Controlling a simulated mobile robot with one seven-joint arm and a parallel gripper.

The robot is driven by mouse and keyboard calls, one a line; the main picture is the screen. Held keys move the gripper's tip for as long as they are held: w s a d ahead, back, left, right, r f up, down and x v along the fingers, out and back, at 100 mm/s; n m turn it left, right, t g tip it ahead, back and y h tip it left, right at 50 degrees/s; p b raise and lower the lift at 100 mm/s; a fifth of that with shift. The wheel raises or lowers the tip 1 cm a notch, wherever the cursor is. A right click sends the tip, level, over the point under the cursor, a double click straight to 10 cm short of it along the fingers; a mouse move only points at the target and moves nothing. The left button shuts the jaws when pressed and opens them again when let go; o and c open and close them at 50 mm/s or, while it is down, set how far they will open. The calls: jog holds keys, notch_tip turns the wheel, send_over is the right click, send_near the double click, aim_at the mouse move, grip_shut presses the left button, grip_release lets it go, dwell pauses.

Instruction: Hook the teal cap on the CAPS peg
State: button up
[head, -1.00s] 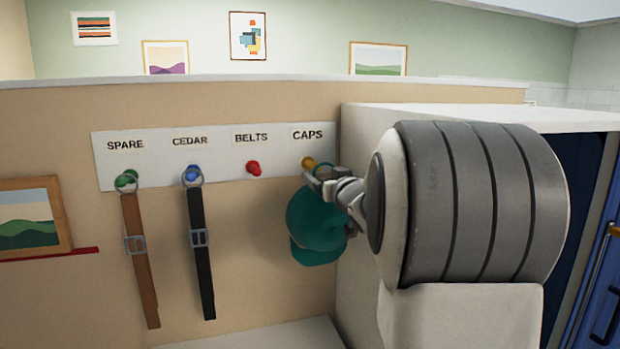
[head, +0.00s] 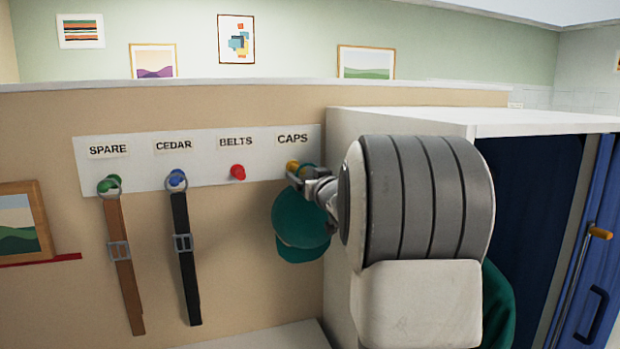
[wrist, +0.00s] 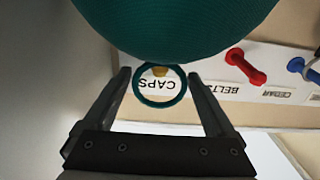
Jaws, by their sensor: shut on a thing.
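The teal cap (head: 298,225) hangs below my gripper (head: 297,180), just under the CAPS peg (head: 292,166), which is yellow. In the wrist view the cap's crown (wrist: 175,25) fills the top. Its teal loop (wrist: 139,97) is between the two fingers of my gripper (wrist: 160,78), which is shut on the cap. The loop frames the upside-down CAPS label (wrist: 158,85), and the yellow peg (wrist: 160,70) shows near the loop's edge. I cannot tell whether the peg is through the loop. My arm hides part of the cap's right side in the head view.
To the left on the white board (head: 212,175) are the empty red BELTS peg (head: 238,172), a black belt (head: 187,260) at CEDAR and a brown belt (head: 124,265) at SPARE. The white wardrobe side (head: 338,200) stands close on the right. Teal cloth (head: 498,310) shows behind my arm.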

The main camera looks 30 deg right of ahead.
jog(key=shift+p+x, duration=0.7)
jog(key=shift+x, duration=2.85)
jog(key=shift+w+d+f, duration=0.15)
jog(key=shift+w+f, duration=0.5)
jog(key=shift+f, duration=0.1)
jog(key=o, duration=1.6)
jog(key=shift+c, duration=0.2)
